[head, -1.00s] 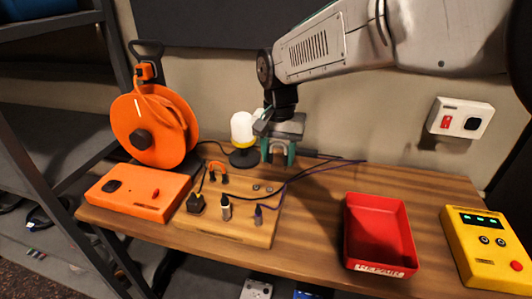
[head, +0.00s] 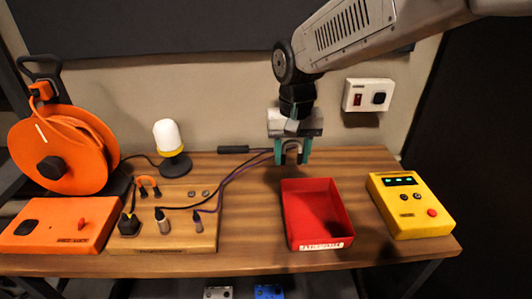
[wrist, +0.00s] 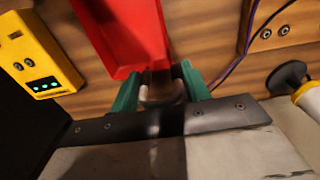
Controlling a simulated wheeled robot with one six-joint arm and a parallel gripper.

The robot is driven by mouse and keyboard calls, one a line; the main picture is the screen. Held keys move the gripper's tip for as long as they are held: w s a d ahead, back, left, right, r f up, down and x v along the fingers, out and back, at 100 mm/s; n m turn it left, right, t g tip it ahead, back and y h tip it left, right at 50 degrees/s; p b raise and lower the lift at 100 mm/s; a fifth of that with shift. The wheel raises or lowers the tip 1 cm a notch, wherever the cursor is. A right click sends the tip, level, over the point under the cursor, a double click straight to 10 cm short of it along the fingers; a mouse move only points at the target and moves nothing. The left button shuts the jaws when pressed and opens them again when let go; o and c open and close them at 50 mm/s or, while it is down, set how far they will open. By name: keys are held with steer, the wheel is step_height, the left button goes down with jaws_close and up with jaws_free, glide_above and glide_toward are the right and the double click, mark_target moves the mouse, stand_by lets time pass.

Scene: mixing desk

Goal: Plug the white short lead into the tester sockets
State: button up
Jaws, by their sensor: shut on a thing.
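My gripper (head: 291,157) points down above the desk, behind the red bin. Its teal fingers are shut on the white short lead (head: 291,146), a small pale arch between them. In the wrist view the lead (wrist: 161,92) shows between the fingertips, partly in shadow; its plug ends are hard to make out. The yellow tester (head: 409,206) stands at the right of the desk, apart from the gripper. Its two round sockets (head: 411,197) are bare, below a display with green lights and beside a red button. The tester (wrist: 38,58) is at the left in the wrist view.
A red bin (head: 318,242) stands between the gripper and the front edge, left of the tester.

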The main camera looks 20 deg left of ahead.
step_height(320, 180, up, 3)
glide_above(411, 197)
steer(key=f, duration=0.7)
steer(key=shift+w+f, duration=0.2)
steer(key=shift+f, duration=1)
steer(key=shift+s+f, duration=0.15)
steer(key=shift+f, duration=0.7)
steer(key=shift+f, duration=0.65)
stand_by(0.5)
steer(key=o, duration=1.4)
steer(key=shift+c, duration=0.2)
steer(key=shift+r, duration=0.1)
